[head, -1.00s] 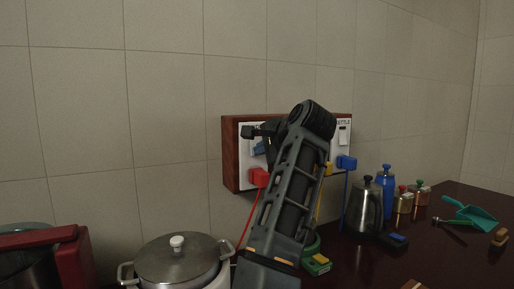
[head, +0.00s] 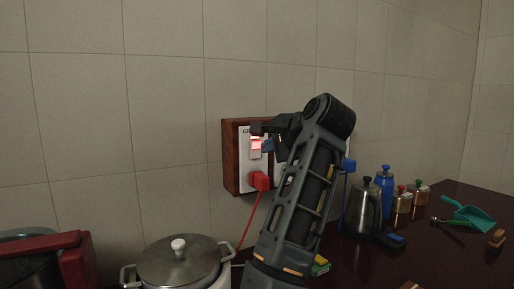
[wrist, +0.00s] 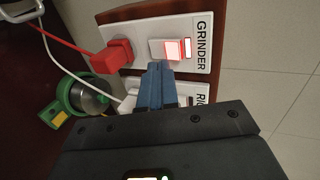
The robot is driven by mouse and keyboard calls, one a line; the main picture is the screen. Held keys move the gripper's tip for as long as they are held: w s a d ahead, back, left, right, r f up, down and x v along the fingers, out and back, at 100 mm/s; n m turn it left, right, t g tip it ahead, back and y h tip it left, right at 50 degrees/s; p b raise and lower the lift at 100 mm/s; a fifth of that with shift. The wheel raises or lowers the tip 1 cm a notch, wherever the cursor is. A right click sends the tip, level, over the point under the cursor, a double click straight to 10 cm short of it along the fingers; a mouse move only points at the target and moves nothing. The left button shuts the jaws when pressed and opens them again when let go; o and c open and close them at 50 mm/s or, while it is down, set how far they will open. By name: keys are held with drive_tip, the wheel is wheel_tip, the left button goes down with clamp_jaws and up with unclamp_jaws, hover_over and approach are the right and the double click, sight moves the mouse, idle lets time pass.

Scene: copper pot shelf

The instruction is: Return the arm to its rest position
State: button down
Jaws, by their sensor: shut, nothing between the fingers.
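My gripper (head: 268,144) is in front of the wall socket board, just right of the switch marked GRINDER (head: 255,146). Its blue fingers (wrist: 157,82) are closed together with nothing between them. In the wrist view the fingertips are close below the grinder switch (wrist: 163,50); I cannot tell whether they touch it. The switch has a red glow beside its white rocker. My arm is raised and bent, hiding the right part of the board.
A red plug (head: 259,181) with a red cord sits under the grinder switch. A lidded pot (head: 178,262) stands front left. A steel kettle (head: 365,207), a blue bottle (head: 385,184), small jars and a teal dustpan (head: 468,213) are on the dark counter at right. A green device (wrist: 62,108) is below the board.

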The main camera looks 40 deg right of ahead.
drive_tip(key=shift+s+a+r, duration=0.1)
drive_tip(key=shift+s+r, duration=0.15)
drive_tip(key=shift+s, duration=0.1)
drive_tip(key=shift+f, duration=0.1)
idle(0.3)
